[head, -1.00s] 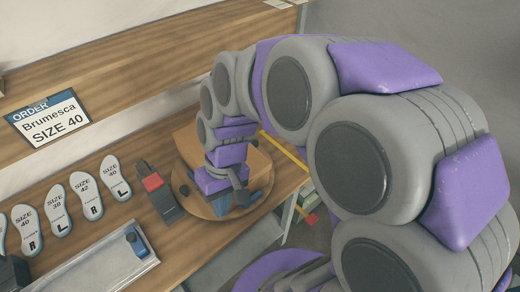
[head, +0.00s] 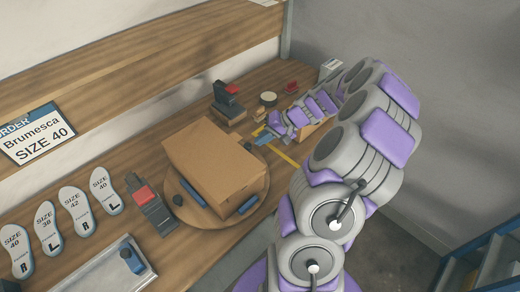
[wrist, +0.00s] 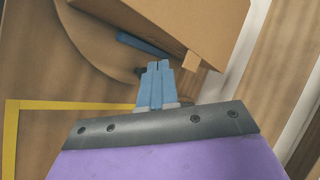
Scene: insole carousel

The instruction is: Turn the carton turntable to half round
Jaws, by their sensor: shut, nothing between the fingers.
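The turntable (head: 190,213) is a round wooden disc on the bench. A closed brown carton (head: 228,178) sits on it, between blue bars (head: 248,204). A dark knob (head: 178,200) stands near the disc's left edge. My gripper (head: 260,138) is just beyond the carton's right back side, partly hidden by its own links. In the wrist view its blue fingers (wrist: 156,66) are together and empty, close to the carton (wrist: 195,22), the disc (wrist: 70,40) and a blue bar (wrist: 142,44). I cannot tell whether they touch anything.
A black device with a red top (head: 228,98) and a tape roll (head: 268,98) stand behind the carton. Yellow tape (head: 284,158) marks the bench at right.

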